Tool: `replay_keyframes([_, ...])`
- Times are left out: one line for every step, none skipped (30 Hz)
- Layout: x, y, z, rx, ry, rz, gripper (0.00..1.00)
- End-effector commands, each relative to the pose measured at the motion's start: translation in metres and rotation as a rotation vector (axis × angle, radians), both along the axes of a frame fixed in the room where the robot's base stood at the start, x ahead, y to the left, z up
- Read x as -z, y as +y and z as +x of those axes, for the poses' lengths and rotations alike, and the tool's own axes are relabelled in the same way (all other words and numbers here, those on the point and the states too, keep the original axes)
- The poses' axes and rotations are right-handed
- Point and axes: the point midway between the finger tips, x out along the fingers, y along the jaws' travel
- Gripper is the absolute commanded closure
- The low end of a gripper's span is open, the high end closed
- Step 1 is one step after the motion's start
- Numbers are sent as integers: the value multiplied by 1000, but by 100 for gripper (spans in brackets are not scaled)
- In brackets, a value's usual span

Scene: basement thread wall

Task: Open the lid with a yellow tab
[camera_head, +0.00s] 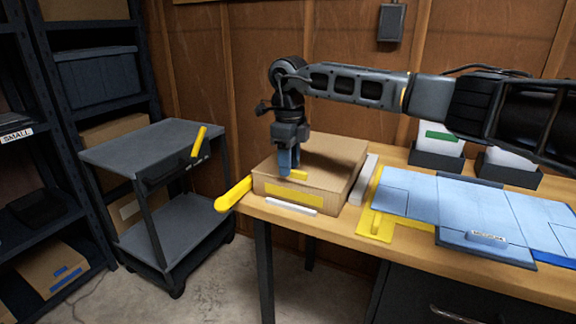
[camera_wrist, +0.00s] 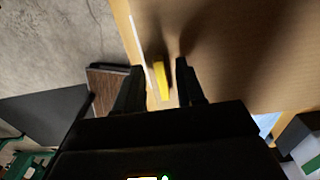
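A brown cardboard-coloured box (camera_head: 335,160) sits on the left part of the wooden workbench. A small yellow tab (camera_head: 299,175) stands out on its lid near the front edge, and a yellow strip marks the front face. My gripper (camera_head: 285,172) points down over the front left of the lid, right beside the tab. In the wrist view the yellow tab (camera_wrist: 161,80) lies between my two gripper fingers (camera_wrist: 160,66), with a gap visible on each side. The gripper is open and holds nothing. The lid looks closed and flat.
A yellow handle-like piece (camera_head: 234,194) sticks out at the bench's left corner. A white bar lies before the box. Blue panels (camera_head: 410,195) and a yellow piece lie to its right, with dark bins behind. A grey cart (camera_head: 150,145) stands left.

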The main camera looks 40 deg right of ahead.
Motion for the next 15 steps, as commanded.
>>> replay_keyframes([4,0,0,0,0,1,62])
replay_keyframes([6,0,0,0,0,1,62])
replay_keyframes([8,0,0,0,0,1,62])
replay_keyframes([9,0,0,0,0,0,62])
replay_keyframes([9,0,0,0,0,0,62])
replay_keyframes([10,0,0,-1,0,0,62])
replay_keyframes([10,0,0,-1,0,0,62])
replay_keyframes([10,0,0,-1,0,0,62])
replay_keyframes([10,0,0,-1,0,0,62])
replay_keyframes([10,0,0,-1,0,0,62])
replay_keyframes([10,0,0,-1,0,0,62])
replay_keyframes([10,0,0,-1,0,0,62])
replay_keyframes([10,0,0,-1,0,0,65])
replay_keyframes([10,0,0,-1,0,0,67])
replay_keyframes([10,0,0,-1,0,0,71])
